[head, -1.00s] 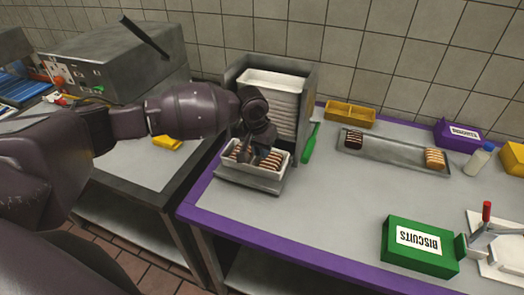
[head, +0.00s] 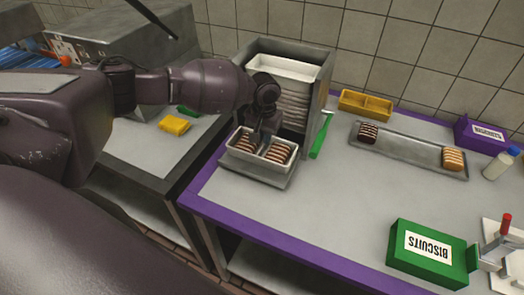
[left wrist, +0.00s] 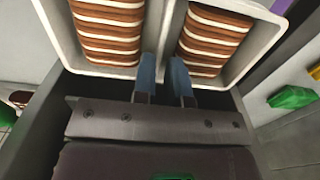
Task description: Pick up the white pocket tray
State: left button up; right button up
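The white pocket tray (head: 236,160) has two pockets side by side, each with a row of brown-and-cream striped biscuits (head: 278,152). It sits on the grey ledge at the front of the metal dispenser (head: 325,75). My left gripper (head: 267,137) reaches down at the tray's dispenser-side edge. In the left wrist view its two blue-grey fingers (left wrist: 164,78) stand close together, one on each side of the tray's middle wall (left wrist: 170,28), and appear shut on it. The fingertips are partly hidden in the head view. My right gripper is out of view.
A stack of white trays (head: 285,68) fills the dispenser behind. A yellow divided box (head: 365,104), a metal tray (head: 408,150) with biscuits and a green biscuit box (head: 428,254) stand farther right. The middle of the table is clear.

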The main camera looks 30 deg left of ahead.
pick_arm(q)
notch_tip(320, 180, down, 3)
jog(key=shift+f, duration=0.2)
grip_shut()
notch_tip(320, 180, up, 28)
dwell(0.7)
